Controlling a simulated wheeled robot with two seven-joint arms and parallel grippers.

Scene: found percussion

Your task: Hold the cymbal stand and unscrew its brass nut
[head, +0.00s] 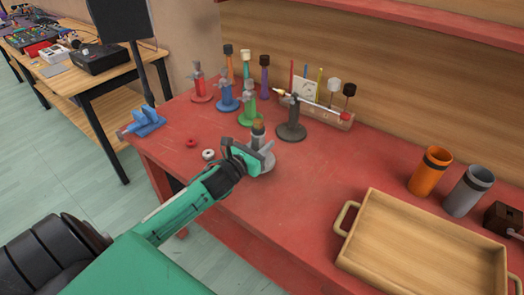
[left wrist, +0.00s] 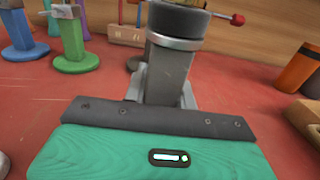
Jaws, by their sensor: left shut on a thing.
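The cymbal stand (head: 258,139) is a short grey post standing upright on the red table, with a brownish, brass-like piece (head: 258,122) at its top. My left gripper (head: 256,154) comes in low from the front and is shut on the post, near the base. In the left wrist view the post (left wrist: 168,72) rises between the fingers, with a silver collar and a dark wider part above it; its top is cut off by the frame. The fingers hide part of the base. My right gripper is not in view.
Several coloured stands, including a green one (head: 247,112) and a dark grey one (head: 291,130), stand behind. A red ring (head: 191,143) and a white ring (head: 208,154) lie to the left. A wooden tray (head: 425,240) and orange cup (head: 429,172) are right. The table between is clear.

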